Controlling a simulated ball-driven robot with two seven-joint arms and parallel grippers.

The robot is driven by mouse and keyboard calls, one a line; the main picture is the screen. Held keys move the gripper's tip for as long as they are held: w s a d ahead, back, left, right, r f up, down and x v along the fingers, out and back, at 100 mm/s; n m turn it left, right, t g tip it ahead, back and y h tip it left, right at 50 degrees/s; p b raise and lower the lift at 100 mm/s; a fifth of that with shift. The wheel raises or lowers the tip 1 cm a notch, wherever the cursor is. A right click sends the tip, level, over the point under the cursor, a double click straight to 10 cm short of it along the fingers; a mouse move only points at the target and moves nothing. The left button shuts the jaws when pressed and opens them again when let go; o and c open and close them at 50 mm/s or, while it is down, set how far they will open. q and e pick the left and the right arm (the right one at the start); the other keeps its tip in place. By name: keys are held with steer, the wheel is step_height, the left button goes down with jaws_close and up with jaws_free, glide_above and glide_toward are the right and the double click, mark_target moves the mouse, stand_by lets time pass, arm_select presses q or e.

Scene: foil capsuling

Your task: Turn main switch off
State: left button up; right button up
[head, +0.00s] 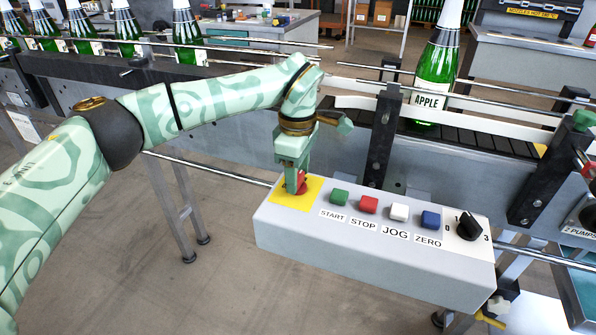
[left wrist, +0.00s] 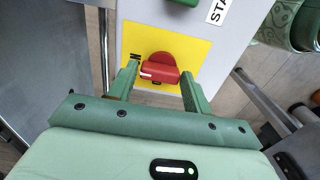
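The main switch is a red rotary knob (head: 301,186) on a yellow plate (head: 287,198) at the left end of the grey control box. My left gripper (head: 291,186) points down at it and partly hides it in the head view. In the left wrist view the red knob (left wrist: 160,70) lies between the two fingertips of my left gripper (left wrist: 160,80). The fingers are apart, one on each side, with a narrow gap showing beside the knob. A white mark shows on the knob's left end. My right gripper is not in view.
The box (head: 370,245) also carries a green START button (head: 339,197), a red STOP button (head: 368,205), a white JOG button (head: 399,212), a blue ZERO button (head: 430,219) and a black selector (head: 469,226). The conveyor with a bottle (head: 437,65) runs behind.

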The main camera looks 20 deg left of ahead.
arm_select(q)
steer(key=c, duration=0.5)
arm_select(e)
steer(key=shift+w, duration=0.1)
arm_select(q)
steer(key=shift+r+n+p, duration=0.35)
steer(key=shift+n+p, duration=0.55)
steer(key=shift+p, duration=0.35)
steer(key=n+p, duration=0.3)
steer(key=shift+p, duration=0.3)
steer(key=n+p, duration=0.2)
steer(key=n, duration=0.1)
steer(key=n+p, duration=0.3)
steer(key=n, duration=0.2)
steer(key=shift+a+f+n+p, duration=0.1)
steer(key=shift+n+p, duration=0.2)
steer(key=shift+f+n+p, duration=0.1)
steer(key=shift+n+p, duration=0.9)
steer(key=shift+n, duration=1.2)
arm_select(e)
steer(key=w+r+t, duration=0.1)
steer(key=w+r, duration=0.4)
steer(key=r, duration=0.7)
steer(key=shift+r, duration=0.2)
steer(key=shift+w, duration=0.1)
